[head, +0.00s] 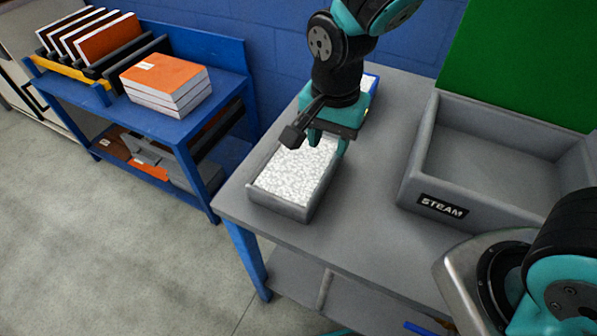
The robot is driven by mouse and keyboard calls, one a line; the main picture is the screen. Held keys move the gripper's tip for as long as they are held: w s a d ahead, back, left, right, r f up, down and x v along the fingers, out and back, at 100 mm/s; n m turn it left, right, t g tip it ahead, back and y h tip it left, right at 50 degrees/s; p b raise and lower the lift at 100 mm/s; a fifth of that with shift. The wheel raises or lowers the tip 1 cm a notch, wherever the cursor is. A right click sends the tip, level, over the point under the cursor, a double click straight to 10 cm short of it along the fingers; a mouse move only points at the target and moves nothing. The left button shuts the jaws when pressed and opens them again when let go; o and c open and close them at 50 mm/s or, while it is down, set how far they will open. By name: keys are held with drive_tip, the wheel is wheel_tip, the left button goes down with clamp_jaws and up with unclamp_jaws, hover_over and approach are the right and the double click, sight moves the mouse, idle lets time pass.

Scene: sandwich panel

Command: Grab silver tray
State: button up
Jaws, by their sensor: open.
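A grey, silver-looking tray (279,204) full of white granules stands on the grey table, near its left edge. My gripper (327,142) is over the far right part of the tray, pointing down with its teal fingers open. One finger is over the white granules and the other is by the tray's right side. I cannot tell whether the fingers touch the tray. The gripper hides the tray's far end.
A large grey bin labelled STEAM (485,217) stands on the right of the table (345,225). A blue-edged item (371,82) lies partly hidden behind my gripper. A blue shelf (140,118) with orange-covered books (165,75) is at the left. Table between tray and bin is clear.

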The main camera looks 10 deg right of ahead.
sight(327, 172)
wheel_tip(327, 172, down, 4)
drive_tip(key=shift+f, duration=0.15)
drive_tip(key=f, duration=0.5)
drive_tip(key=shift+s, duration=0.25)
clamp_jaws()
